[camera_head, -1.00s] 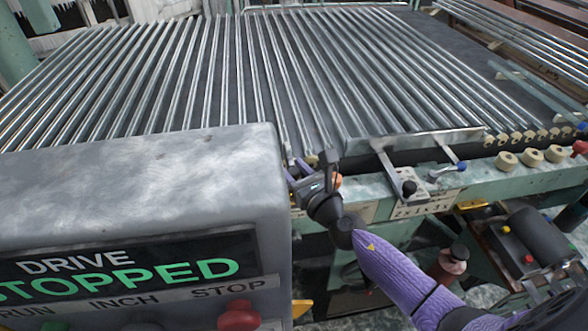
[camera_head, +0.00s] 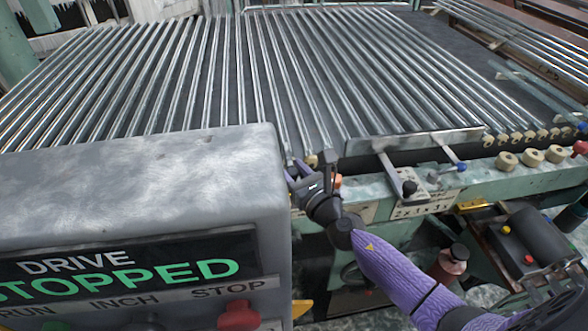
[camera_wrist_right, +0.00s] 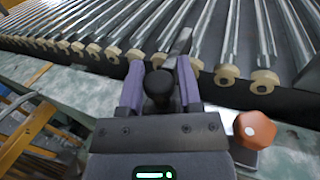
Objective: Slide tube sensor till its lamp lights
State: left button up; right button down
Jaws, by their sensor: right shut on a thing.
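My right gripper (camera_head: 305,172) reaches the front rail of the roller bed, just right of the grey drive box. In the right wrist view its purple fingers (camera_wrist_right: 160,85) are shut on a black knob (camera_wrist_right: 159,88), one finger on each side. A thin metal strip (camera_wrist_right: 180,45) shows beyond the knob, among the roller ends. An orange hexagonal knob (camera_wrist_right: 255,130) stands to the right of the fingers; orange also shows beside the gripper in the head view (camera_head: 337,181). I cannot make out the sensor's body or a lit lamp. My left gripper is not in view.
The drive box (camera_head: 140,185) reads "STOPPED" and has a red button (camera_head: 239,315). Long metal rollers (camera_head: 230,75) fill the bed. A black-knobbed lever (camera_head: 408,188) and blue-balled lever (camera_head: 461,167) stand to the right. Tan roller ends (camera_head: 507,161) line the rail.

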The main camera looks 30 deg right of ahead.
jog(key=shift+c, duration=1.8)
grip_release()
jog(key=shift+s, duration=0.1)
